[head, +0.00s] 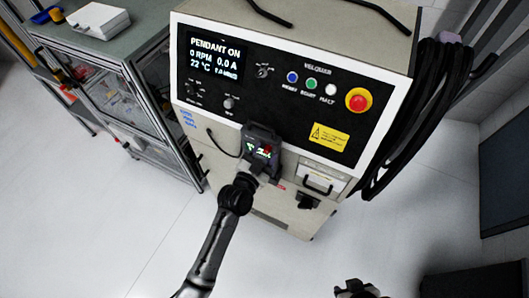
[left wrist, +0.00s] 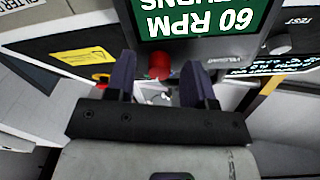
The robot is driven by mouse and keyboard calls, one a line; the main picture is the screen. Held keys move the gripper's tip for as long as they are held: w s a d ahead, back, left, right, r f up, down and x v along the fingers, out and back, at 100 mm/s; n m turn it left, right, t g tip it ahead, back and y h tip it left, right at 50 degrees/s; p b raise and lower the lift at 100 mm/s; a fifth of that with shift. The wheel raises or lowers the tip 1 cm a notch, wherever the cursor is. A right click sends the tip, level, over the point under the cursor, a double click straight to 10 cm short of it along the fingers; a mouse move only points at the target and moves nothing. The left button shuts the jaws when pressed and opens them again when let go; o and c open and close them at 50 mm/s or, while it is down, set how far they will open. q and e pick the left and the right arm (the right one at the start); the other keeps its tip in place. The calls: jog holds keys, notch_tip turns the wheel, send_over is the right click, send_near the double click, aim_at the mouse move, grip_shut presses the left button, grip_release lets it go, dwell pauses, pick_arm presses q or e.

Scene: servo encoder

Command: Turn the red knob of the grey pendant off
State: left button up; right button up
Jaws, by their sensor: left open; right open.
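The grey pendant (head: 262,138) hangs on the front of the cabinet, with its red knob (head: 267,149) low on its face. In the left wrist view the red knob (left wrist: 159,66) sits below a green screen (left wrist: 195,18) reading "60 RPM", upside down. My left gripper (head: 262,172) is just in front of the pendant's lower part. In the left wrist view its two fingers (left wrist: 160,85) are apart with the knob showing between them, nearer the left finger; I cannot tell whether they touch it. My right gripper (head: 357,291) is empty at the bottom edge, away from the pendant.
The cabinet display (head: 214,60) reads "PENDANT ON", 0 RPM. A red emergency button (head: 358,99) and coloured buttons are on the panel. Black cables (head: 425,100) hang at its right side. A workbench (head: 115,45) stands at the left. The floor in front is clear.

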pick_arm(q)
jog(key=shift+c, duration=0.4)
grip_shut()
